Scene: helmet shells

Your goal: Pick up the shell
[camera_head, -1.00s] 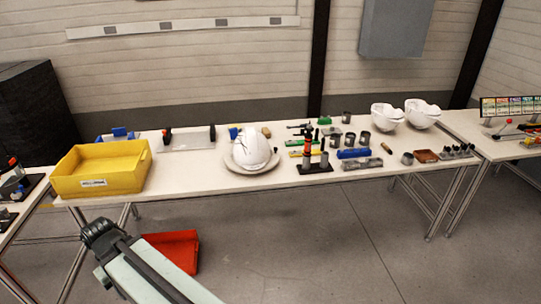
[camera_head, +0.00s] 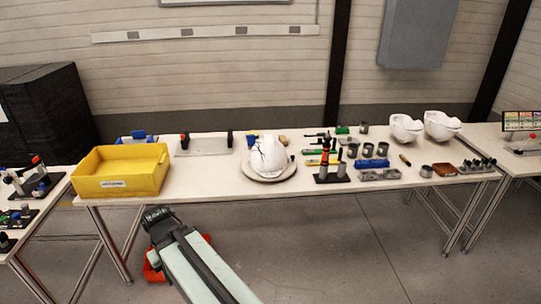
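A white helmet shell (camera_head: 268,153) sits dome up on a round pale plate (camera_head: 284,172) near the middle of the long table. Two more white shells lie at the right rear of the table, open side up: one shell (camera_head: 405,127) and, to its right, another shell (camera_head: 442,125). My gripper (camera_head: 154,215) is at the end of my arm, in front of the table's front edge and left of the plate. It is apart from all the shells. It is small and dark here, and I cannot tell whether its fingers are open or shut.
A yellow bin (camera_head: 118,186) stands on the table's left part. Tools and metal parts, with a black stand (camera_head: 331,176), crowd the table right of the plate. A red bin (camera_head: 153,272) on the floor is partly hidden behind my arm. Bare tabletop (camera_head: 205,183) lies between yellow bin and plate.

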